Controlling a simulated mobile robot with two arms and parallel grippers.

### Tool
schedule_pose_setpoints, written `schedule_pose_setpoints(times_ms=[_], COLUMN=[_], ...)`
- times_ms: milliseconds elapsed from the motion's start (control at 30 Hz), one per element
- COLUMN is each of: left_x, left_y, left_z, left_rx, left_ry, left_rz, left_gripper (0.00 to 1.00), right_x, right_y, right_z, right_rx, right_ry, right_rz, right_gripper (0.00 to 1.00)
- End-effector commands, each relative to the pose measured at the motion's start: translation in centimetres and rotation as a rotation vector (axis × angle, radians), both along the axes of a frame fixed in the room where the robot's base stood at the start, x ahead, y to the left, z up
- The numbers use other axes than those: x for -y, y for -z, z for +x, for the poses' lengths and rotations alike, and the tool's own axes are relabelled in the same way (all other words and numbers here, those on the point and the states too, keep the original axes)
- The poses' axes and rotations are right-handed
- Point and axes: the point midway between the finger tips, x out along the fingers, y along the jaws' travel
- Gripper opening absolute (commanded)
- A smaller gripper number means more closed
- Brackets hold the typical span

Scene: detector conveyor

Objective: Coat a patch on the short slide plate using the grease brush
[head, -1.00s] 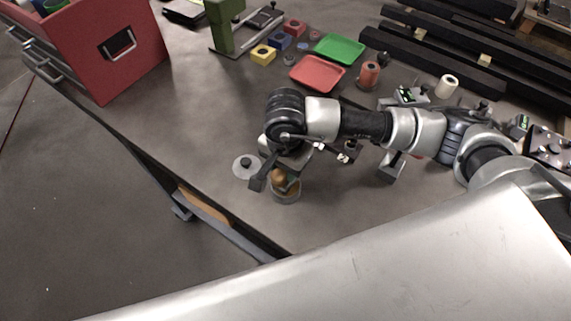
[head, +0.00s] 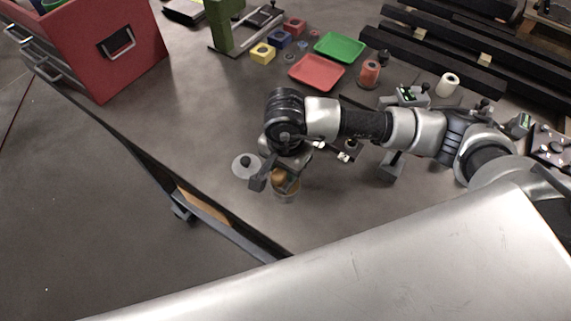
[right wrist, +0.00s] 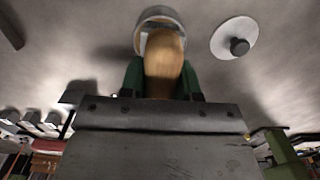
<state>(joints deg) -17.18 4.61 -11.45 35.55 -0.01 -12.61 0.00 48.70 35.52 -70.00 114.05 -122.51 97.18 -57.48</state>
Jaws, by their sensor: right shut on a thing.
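My right gripper (head: 275,182) is over the near part of the grey table, shut on the tan wooden handle of the grease brush (head: 281,180). In the right wrist view, the handle (right wrist: 164,66) sits between the green-padded fingers (right wrist: 161,78). The brush's bristle end is hidden. A grey round tin (head: 288,197) stands at the handle's lower end; its rim (right wrist: 158,14) shows in the wrist view. I cannot tell how deep the brush sits in it. I cannot tell which piece is the short slide plate. My left gripper is not in view.
A round grey lid with a dark knob (head: 246,164) lies left of the tin, near the table edge. A red tray (head: 316,72), a green tray (head: 340,46) and small coloured blocks lie farther back. Long dark bars (head: 430,62) lie upper right. A red drawer cabinet (head: 110,60) stands left.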

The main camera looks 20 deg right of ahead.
Motion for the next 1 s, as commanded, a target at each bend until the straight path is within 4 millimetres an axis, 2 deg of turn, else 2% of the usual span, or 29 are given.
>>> schedule_pose_setpoints(times_ms=[1000], left_x=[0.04], left_y=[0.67], left_z=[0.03], left_rx=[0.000], left_ry=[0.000], left_rz=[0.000], left_gripper=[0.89], right_x=[0.01], right_y=[0.18], right_z=[-0.07], right_rx=[-0.002], right_ry=[-0.001], right_rz=[0.000], right_gripper=[0.13])
